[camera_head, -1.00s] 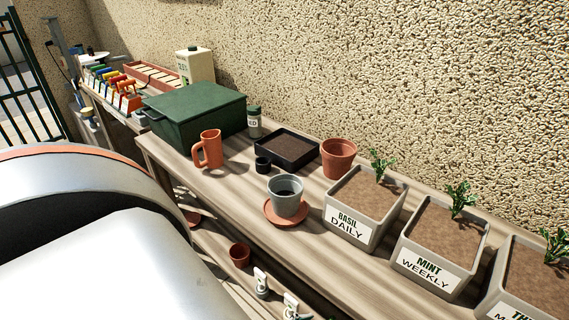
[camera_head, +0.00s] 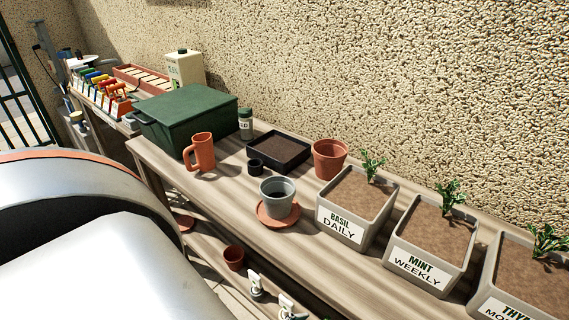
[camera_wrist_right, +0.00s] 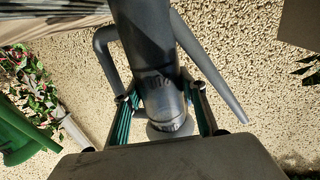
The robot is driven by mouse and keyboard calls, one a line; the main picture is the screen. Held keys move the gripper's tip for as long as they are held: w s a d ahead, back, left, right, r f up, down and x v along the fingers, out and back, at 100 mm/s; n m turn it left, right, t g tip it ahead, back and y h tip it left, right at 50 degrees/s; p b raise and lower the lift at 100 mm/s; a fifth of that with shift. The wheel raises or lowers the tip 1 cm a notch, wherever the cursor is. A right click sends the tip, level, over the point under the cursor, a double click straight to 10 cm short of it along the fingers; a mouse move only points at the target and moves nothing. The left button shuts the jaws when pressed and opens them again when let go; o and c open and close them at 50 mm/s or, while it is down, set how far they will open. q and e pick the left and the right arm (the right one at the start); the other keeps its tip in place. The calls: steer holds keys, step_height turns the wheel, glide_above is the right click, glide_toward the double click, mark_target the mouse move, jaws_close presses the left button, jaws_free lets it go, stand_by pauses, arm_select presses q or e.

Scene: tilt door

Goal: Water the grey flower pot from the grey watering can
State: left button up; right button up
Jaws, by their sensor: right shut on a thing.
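The grey flower pot (camera_head: 277,200) stands upright on a terracotta saucer (camera_head: 292,216) on the bench in the head view. The grey watering can (camera_wrist_right: 160,85) shows large in the right wrist view, with its long spout (camera_wrist_right: 212,68) at the right and its handle (camera_wrist_right: 106,62) at the left. My right gripper (camera_wrist_right: 160,104) is shut on the can's body, one finger on each side. The can and my right gripper do not show in the head view, so their distance from the pot cannot be told. My left gripper is not in view.
An orange mug (camera_head: 202,154), a small black cup (camera_head: 255,167), a black soil tray (camera_head: 292,149) and a terracotta pot (camera_head: 329,162) stand around the grey pot. The basil planter (camera_head: 333,230) is close at its right. A green box (camera_head: 185,122) stands farther left.

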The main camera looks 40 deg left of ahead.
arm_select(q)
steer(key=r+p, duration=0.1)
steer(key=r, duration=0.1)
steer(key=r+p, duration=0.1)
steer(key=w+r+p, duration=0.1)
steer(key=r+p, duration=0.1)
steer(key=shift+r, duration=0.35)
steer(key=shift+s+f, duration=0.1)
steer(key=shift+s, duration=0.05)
